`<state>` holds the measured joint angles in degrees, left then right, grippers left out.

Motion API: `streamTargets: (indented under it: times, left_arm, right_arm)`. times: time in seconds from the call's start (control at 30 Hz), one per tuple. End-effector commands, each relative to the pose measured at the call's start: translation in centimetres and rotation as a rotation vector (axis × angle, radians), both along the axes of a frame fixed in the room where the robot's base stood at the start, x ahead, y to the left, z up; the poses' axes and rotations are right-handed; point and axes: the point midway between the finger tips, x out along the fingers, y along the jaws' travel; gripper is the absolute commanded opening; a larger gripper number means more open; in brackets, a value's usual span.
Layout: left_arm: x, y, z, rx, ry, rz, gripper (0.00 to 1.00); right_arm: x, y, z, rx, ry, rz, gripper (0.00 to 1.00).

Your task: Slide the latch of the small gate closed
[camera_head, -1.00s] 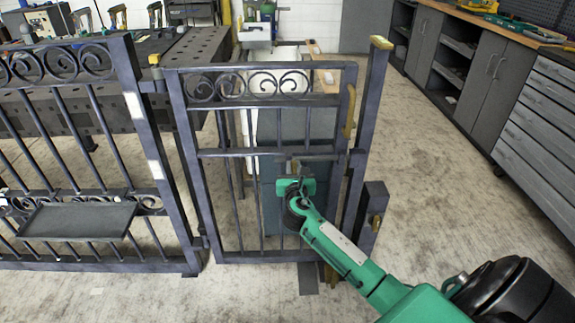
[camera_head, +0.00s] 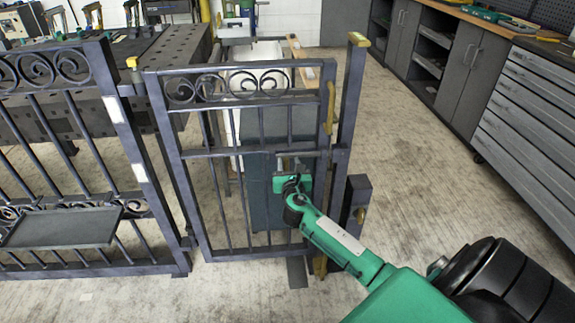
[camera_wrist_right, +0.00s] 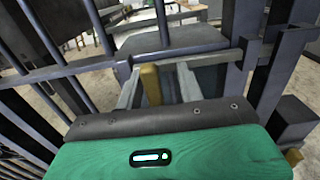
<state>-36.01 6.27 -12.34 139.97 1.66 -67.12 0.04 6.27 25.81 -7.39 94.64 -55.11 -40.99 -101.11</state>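The small gate (camera_head: 238,153) is a dark metal leaf with scrolls along its top, standing upright beside the right-hand post (camera_head: 350,110). Its latch is at the middle rail, partly hidden by my right gripper (camera_head: 291,166). In the right wrist view, a brass latch knob (camera_wrist_right: 151,85) stands between the two grey fingers of the right gripper (camera_wrist_right: 160,88). The fingers are apart, with a visible gap on the knob's right side. Whether the latch bar reaches into the post is unclear. My left gripper is not in view.
A fixed fence panel with a small shelf (camera_head: 62,227) stands left of the gate. A brass pull handle (camera_head: 330,107) is on the gate's right edge. Cabinets (camera_head: 520,120) line the right side; floor between is clear.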

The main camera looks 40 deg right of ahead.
Motion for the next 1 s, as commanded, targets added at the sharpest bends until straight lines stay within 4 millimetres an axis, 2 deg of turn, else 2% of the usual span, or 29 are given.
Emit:
streamTargets:
  times: [0.23, 0.37, 0.8, 1.0]
  left_arm:
    - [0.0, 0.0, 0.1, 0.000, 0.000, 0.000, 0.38]
    - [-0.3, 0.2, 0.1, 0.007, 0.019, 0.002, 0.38]
    - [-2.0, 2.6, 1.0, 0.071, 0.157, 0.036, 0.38]
    - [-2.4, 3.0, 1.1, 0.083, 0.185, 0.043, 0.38]
  right_arm:
    - [-0.2, 0.3, 0.0, 0.001, -0.001, 0.003, 0.38]
    - [-1.2, 0.9, 0.0, 0.001, 0.001, 0.003, 0.38]
    - [-9.0, 5.5, 0.0, 0.002, 0.003, 0.002, 0.38]
    - [-11.2, 6.8, 0.0, 0.001, 0.000, 0.001, 0.38]
